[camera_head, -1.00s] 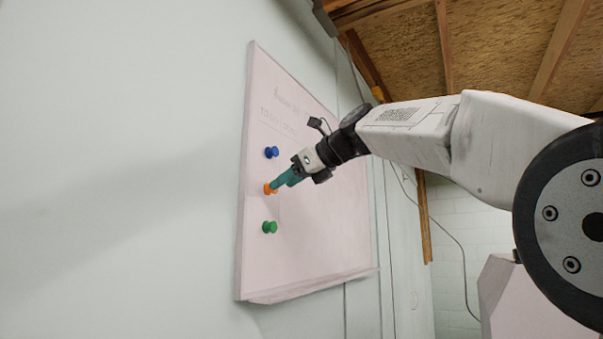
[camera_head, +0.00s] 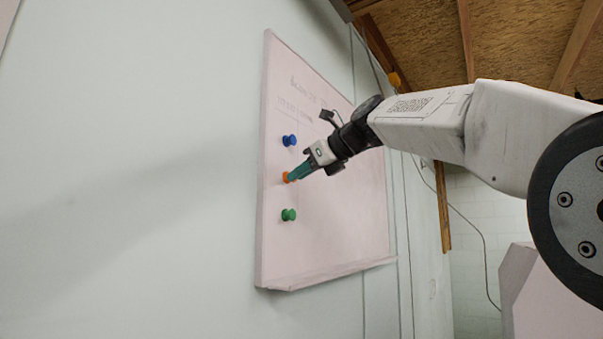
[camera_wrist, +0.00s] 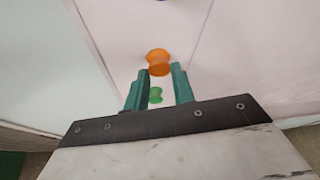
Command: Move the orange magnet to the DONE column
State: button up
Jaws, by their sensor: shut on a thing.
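The orange magnet (camera_head: 286,177) is at the left part of the whiteboard (camera_head: 340,215), between a blue magnet above and a green magnet below. My gripper (camera_head: 294,176) reaches in from the right with its teal fingers shut on the orange magnet. In the wrist view the orange magnet (camera_wrist: 158,57) sits at the fingertips (camera_wrist: 160,70). I cannot tell whether it still touches the board. Column headings (camera_head: 292,106) show near the top of the board, too small to read, so I cannot tell which is DONE.
The blue magnet (camera_head: 289,140) and green magnet (camera_head: 288,215) are close above and below my fingers. The green one also shows between the fingers in the wrist view (camera_wrist: 155,95). The board's right part is bare. A ledge (camera_head: 325,274) runs along its bottom edge.

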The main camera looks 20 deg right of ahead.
jog(key=shift+w+d, duration=0.95)
jog(key=shift+d, duration=0.35)
jog(key=shift+w+d, duration=1)
jog(key=shift+d, duration=0.35)
jog(key=shift+w+d, duration=0.95)
jog(key=shift+d, duration=0.35)
jog(key=shift+f, duration=0.1)
jog(key=o, duration=1)
jog(key=shift+w, duration=0.1)
jog(key=v, duration=0.8)
